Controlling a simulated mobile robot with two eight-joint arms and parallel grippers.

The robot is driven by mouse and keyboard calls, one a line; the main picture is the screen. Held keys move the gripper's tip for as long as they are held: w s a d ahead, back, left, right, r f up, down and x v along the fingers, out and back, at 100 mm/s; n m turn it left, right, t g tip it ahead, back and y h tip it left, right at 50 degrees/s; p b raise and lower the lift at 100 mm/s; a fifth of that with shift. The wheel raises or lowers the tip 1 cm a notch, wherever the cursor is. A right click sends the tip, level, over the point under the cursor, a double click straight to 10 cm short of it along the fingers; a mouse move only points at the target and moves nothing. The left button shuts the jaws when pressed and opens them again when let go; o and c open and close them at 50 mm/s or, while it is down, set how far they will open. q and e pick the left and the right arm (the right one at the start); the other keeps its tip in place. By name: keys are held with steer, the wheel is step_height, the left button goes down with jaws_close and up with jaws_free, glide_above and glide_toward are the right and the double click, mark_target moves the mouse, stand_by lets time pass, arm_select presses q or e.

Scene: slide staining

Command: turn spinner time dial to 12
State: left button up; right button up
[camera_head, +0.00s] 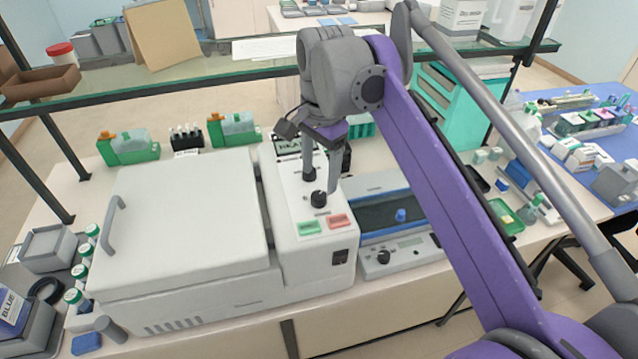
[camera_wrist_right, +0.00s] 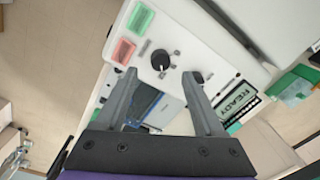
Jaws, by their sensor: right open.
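The spinner (camera_head: 185,215) is a white box with a large closed lid and a handle on its left side. Its control panel (camera_head: 307,246) on the right bears black dials and green and red buttons. One dial (camera_head: 318,198) shows just below my right gripper (camera_head: 320,181). In the right wrist view this dial (camera_wrist_right: 160,60) lies just beyond and between the tips of my open gripper (camera_wrist_right: 158,76), with a white pointer mark. A second dial (camera_wrist_right: 197,77) is partly behind the right finger. The dial labels are too small to read. My left gripper is out of view.
A READY display (camera_wrist_right: 236,101) sits at the panel's far end. A grey-blue device (camera_head: 385,225) with its own knob stands right of the spinner. A glass shelf (camera_head: 240,72) crosses behind my arm. Green-capped bottles (camera_head: 75,298) stand at the left.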

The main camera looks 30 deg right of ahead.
mark_target(321, 197)
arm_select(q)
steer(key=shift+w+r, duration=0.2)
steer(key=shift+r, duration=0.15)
arm_select(e)
step_height(321, 197, up, 5)
steer(key=shift+s, duration=0.1)
steer(key=shift+f, duration=0.1)
